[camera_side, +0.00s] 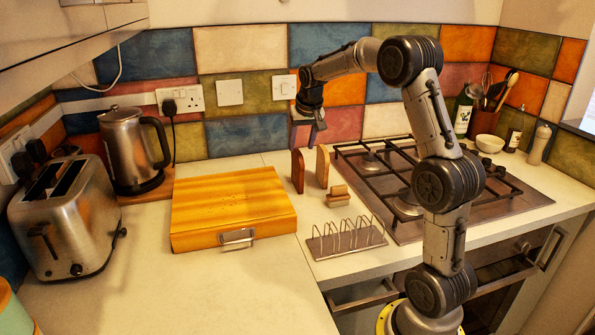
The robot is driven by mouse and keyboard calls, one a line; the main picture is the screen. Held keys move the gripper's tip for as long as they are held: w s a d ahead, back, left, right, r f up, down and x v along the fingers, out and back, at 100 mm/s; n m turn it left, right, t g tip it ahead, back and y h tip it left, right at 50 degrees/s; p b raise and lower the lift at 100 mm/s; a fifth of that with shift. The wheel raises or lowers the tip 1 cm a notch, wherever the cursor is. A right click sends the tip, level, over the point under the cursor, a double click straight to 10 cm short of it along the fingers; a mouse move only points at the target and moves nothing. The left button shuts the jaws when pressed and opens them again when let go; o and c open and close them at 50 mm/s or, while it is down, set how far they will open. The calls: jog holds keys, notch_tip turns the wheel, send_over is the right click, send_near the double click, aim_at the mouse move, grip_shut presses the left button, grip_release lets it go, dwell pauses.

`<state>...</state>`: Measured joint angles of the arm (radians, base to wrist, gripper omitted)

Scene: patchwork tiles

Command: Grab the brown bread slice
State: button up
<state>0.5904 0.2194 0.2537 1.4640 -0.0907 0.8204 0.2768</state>
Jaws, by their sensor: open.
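Two slice-shaped pieces stand upright on the worktop, left of the hob. The left one is a darker reddish-brown bread slice (298,171). The right one is a lighter tan-brown slice (322,166), a small gap apart from it. My gripper (306,137) points down just above the slices, its jaws open and empty. It looks closest to the top of the darker slice, but the depth between them is hard to tell. No contact with either slice is clear.
A metal toast rack (345,239) and a small wooden piece (338,196) stand in front of the slices. A wooden bread box (230,205) is at left, with kettle (128,150) and toaster (68,218) beyond. The hob (480,200) is at right. The front-left worktop is clear.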

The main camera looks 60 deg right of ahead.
aim_at(297, 160)
jog(key=shift+w+x, duration=0.15)
jog(key=shift+x, duration=1.85)
jog(key=shift+w+x, duration=0.1)
jog(key=shift+x, duration=1.9)
jog(key=shift+a, duration=0.1)
jog(key=shift+c, duration=0.3)
jog(key=c, duration=0.8)
